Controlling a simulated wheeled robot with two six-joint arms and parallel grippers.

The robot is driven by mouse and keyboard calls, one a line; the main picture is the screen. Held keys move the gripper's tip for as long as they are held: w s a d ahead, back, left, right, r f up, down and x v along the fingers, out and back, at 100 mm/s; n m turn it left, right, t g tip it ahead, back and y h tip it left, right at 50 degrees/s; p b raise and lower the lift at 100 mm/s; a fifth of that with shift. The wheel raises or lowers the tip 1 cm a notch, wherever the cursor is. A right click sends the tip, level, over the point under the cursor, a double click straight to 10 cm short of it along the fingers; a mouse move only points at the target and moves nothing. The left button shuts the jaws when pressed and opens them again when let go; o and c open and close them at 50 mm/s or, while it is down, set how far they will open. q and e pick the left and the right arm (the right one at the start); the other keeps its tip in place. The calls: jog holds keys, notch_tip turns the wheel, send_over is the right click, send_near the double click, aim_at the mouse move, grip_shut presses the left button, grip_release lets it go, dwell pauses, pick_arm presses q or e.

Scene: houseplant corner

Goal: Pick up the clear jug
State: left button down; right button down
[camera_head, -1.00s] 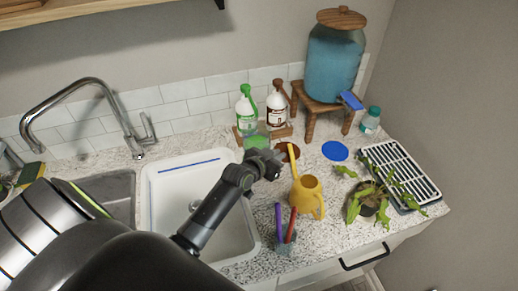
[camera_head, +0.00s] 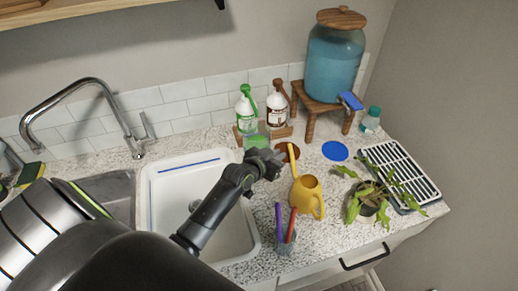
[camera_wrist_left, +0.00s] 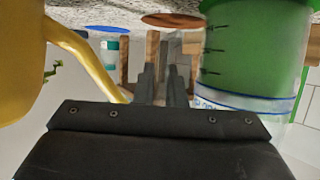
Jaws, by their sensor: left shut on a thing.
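The clear jug (camera_head: 254,141) holds green liquid and stands on the counter, in front of the green-labelled bottle, partly hidden by my gripper. In the left wrist view, which is upside down, the jug (camera_wrist_left: 255,50) fills the upper right, with dark measuring marks on its side. My left gripper (camera_head: 271,160) is right against its near side; the fingers (camera_wrist_left: 167,85) are close together beside the jug's wall, shut on what looks like its clear handle. The exact grip is hard to see. My right gripper is not in view.
A yellow watering can (camera_head: 307,195) stands close right of the gripper, its spout (camera_wrist_left: 95,65) near the fingers. A pen cup (camera_head: 286,240), brown saucer (camera_head: 287,151) and two bottles (camera_head: 276,112) are nearby. The white sink (camera_head: 165,210) lies left. Bare counter lies around the blue disc (camera_head: 335,151).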

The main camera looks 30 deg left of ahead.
pick_arm(q)
jog(key=shift+r, duration=0.15)
dwell(0.3)
jog(key=shift+w+r, duration=0.1)
jog(key=shift+r, duration=0.4)
notch_tip(320, 180, up, 2)
jog(key=shift+r+b, duration=0.1)
jog(key=shift+b, duration=0.4)
jog(key=b, duration=0.4)
send_near(274, 150)
jog(key=s+f, duration=0.4)
jog(key=s, duration=0.2)
jog(key=shift+s+a+f, duration=0.25)
jog(key=shift+s+a, duration=0.15)
jog(key=shift+a, duration=0.1)
